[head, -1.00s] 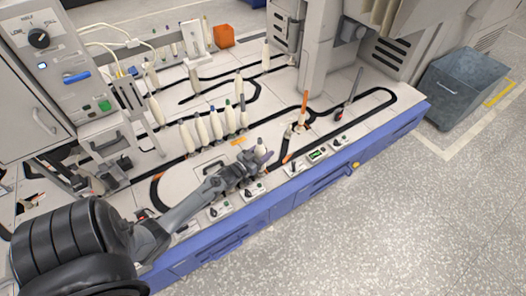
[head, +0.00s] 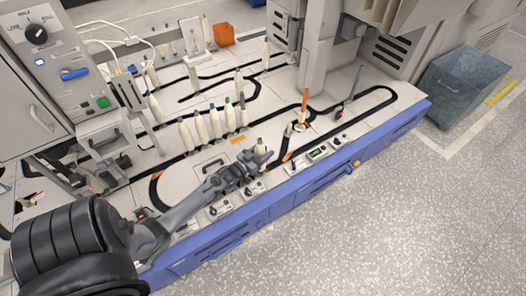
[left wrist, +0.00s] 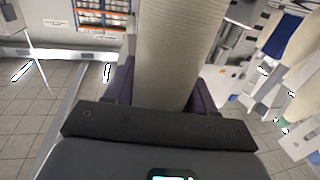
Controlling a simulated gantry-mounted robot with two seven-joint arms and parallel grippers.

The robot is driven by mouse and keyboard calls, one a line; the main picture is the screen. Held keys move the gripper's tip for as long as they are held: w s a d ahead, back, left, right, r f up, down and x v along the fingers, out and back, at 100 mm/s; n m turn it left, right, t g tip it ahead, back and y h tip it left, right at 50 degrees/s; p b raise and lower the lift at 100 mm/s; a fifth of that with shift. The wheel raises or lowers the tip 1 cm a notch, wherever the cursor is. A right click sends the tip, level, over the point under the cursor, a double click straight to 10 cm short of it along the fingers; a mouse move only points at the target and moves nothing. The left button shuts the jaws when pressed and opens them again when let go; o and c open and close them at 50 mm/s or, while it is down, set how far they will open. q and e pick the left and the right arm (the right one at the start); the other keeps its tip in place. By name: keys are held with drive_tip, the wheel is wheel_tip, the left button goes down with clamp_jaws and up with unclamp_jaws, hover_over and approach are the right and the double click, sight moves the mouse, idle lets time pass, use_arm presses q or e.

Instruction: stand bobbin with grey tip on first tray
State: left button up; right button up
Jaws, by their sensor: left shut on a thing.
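My left gripper (head: 258,159) is shut on a cream bobbin (head: 262,146) with a darker tip, near the front of the worktable. In the left wrist view the bobbin (left wrist: 175,50) fills the gap between the dark purple fingers; its tip is out of that frame. The bobbin looks roughly upright in the head view; its foot is hidden by the gripper. Small holders stand along the black track (head: 375,94), one carrying an orange tube (head: 305,107). I cannot tell which is the first tray. My right gripper is not in view.
A row of cream bobbins (head: 215,123) with coloured tips stands behind the held bobbin. A dark stick (head: 352,92) stands to the right. Small control boxes (head: 318,153) line the front edge. An orange box (head: 222,35) is at the back.

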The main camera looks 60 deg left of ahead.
sight(256, 156)
use_arm(q)
drive_tip(key=o, duration=0.8)
drive_tip(key=shift+p+v, duration=1.1)
drive_tip(key=shift+v, duration=0.3)
drive_tip(key=p+v, duration=0.2)
drive_tip(key=v, duration=0.2)
drive_tip(key=shift+s+r, duration=0.1)
drive_tip(key=shift+s, duration=0.3)
drive_tip(key=shift+p+v, duration=0.95)
drive_tip(key=shift+v, duration=0.75)
